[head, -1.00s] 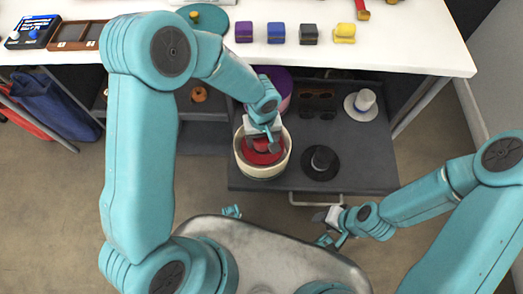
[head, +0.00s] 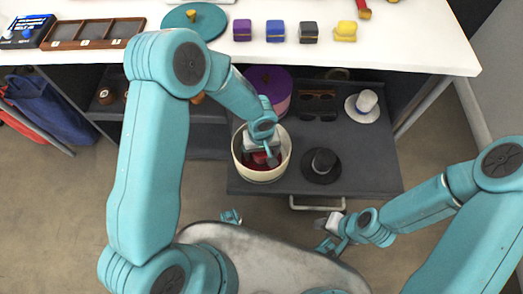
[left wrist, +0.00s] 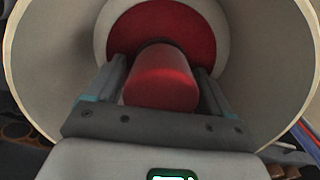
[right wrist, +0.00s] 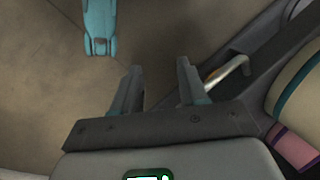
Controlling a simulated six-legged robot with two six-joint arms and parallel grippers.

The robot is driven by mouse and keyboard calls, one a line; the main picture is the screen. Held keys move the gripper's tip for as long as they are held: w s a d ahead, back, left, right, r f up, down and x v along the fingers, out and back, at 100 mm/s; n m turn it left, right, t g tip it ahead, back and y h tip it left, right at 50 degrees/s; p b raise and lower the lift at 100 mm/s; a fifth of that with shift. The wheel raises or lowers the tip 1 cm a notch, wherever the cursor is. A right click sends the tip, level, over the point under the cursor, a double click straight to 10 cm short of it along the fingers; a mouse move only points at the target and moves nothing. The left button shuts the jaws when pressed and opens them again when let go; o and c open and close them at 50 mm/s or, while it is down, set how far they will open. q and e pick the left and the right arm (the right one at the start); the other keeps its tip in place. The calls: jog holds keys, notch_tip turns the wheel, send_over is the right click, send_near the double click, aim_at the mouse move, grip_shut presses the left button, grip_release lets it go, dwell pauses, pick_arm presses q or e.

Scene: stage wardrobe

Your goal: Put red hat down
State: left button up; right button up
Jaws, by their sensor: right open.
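The red hat (head: 258,159) sits low inside a round cream box (head: 238,150) on the dark pulled-out drawer (head: 360,160). My left gripper (head: 271,157) reaches down into the box from above. In the left wrist view its fingers (left wrist: 161,75) lie against both sides of the red crown (left wrist: 160,85), with the brim beneath. Whether the brim touches the box floor cannot be told. My right gripper (head: 320,222) is open and empty in front of the drawer; its parted fingers show in the right wrist view (right wrist: 158,78).
A black hat (head: 322,167), a white hat (head: 364,106), sunglasses (head: 318,97) and a purple box (head: 270,84) share the drawer. The white table (head: 400,50) above holds several small coloured boxes, a teal lid (head: 180,20) and a brown tray (head: 90,35).

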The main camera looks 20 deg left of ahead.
pick_arm(q)
jog(key=shift+o, duration=0.3)
jog(key=shift+r, duration=0.15)
jog(key=shift+r+p, duration=0.3)
jog(key=shift+p, duration=0.05)
notch_tip(320, 180, up, 12)
jog(key=p, duration=0.3)
jog(key=shift+f, duration=0.25)
